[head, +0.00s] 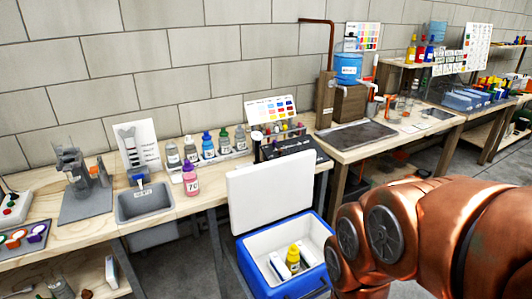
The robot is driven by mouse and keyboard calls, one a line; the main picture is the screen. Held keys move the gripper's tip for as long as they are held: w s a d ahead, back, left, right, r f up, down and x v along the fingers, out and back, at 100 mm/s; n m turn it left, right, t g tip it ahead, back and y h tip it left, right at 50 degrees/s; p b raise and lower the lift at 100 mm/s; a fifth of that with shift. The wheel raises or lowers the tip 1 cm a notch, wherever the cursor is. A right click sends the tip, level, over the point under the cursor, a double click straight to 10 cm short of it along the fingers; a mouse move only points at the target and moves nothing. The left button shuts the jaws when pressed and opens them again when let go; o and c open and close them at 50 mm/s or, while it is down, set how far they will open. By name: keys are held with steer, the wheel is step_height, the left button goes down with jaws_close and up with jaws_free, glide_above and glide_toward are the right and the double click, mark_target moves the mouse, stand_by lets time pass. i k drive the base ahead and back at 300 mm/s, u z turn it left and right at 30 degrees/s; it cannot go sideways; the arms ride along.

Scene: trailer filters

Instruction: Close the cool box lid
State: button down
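The cool box (285,288) is blue with a white inner wall and stands low in front of the bench, at the lower middle of the head view. Its white lid (268,195) stands raised, nearly upright, along the box's back side. Inside the box lie a yellow bottle with a dark cap (293,258) and white blocks beside it. My copper-coloured arm fills the lower right and hides part of the box's right side. My gripper is not in view.
A wooden bench (95,240) runs behind the box, with a grey sink tray (145,202), a row of bottles and a pink bottle (190,180) near its front edge. Another bench (350,152) with a blue water container (348,68) stands at the right. Grey floor shows between the benches.

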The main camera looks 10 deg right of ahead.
mark_target(260, 195)
steer(key=u, duration=0.45)
steer(key=i, duration=0.85)
steer(key=u, duration=0.7)
